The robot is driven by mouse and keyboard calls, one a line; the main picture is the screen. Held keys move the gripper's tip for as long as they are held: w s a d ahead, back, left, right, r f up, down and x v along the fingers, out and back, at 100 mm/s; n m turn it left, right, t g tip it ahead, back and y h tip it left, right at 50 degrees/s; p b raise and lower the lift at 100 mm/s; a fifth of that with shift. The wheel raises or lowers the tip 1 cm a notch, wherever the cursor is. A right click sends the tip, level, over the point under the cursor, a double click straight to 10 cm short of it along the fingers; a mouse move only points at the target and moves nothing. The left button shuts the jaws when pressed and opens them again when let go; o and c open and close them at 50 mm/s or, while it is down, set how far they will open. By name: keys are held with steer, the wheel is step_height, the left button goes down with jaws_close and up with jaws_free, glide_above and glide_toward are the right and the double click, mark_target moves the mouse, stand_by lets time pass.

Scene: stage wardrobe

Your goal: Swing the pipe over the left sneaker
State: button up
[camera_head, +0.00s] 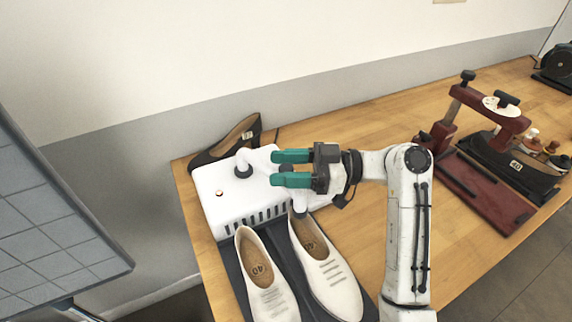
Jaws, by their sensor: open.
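A white box-shaped dryer (225,200) with a slotted front stands at the table's left end. Its left pipe (242,162) is a short pale bent tube with a dark end, on top of the dryer. The right pipe (299,202) is partly hidden by my gripper and comes down at the right sneaker's opening. The left sneaker (268,296), white and laceless, lies in front of the dryer with its opening towards it. The right sneaker (335,280) lies beside it. My gripper (273,169) is open, with teal fingers pointing left above the dryer, right of the left pipe. It holds nothing visible.
Both sneakers lie on a dark mat (237,262). A black shoe (228,143) is behind the dryer near the wall. Bare table (375,135) lies between.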

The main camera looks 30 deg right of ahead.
steer(key=shift+r, duration=0.1)
jaws_close()
stand_by(0.3)
steer(key=shift+a, duration=0.1)
